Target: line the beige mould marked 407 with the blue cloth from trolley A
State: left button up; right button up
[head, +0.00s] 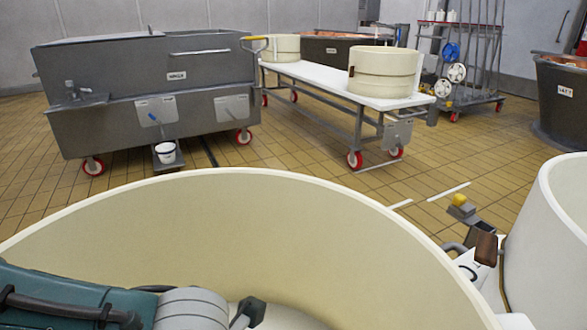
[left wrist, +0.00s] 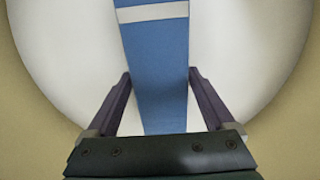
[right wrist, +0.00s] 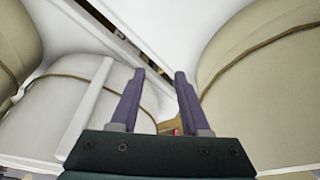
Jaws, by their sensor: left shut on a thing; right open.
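A large open beige mould (head: 270,215) fills the front of the head view; no number shows on the part I see. In the left wrist view my left gripper (left wrist: 160,76) is shut on the blue cloth (left wrist: 157,55), a folded strip with a white stripe. The cloth hangs over the white floor of a round beige mould (left wrist: 30,110). In the head view my left arm reaches into the front mould, with the cloth hidden. My right gripper (right wrist: 160,75) is open and empty, among beige moulds. Trolley A cannot be made out by any mark.
Another beige mould (head: 562,215) stands close at the right. Behind are a white-topped trolley (head: 325,78) with two beige moulds, a grey wheeled tank (head: 150,85), a rack (head: 470,60) with reels and copper-lined vats (head: 562,95). The tiled floor between is mostly clear.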

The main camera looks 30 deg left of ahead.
pick_arm(q)
jog(key=shift+f+b, duration=0.6)
jog(key=shift+f, duration=0.2)
jog(key=shift+a+f, duration=0.1)
jog(key=shift+f, duration=0.05)
dwell(1.0)
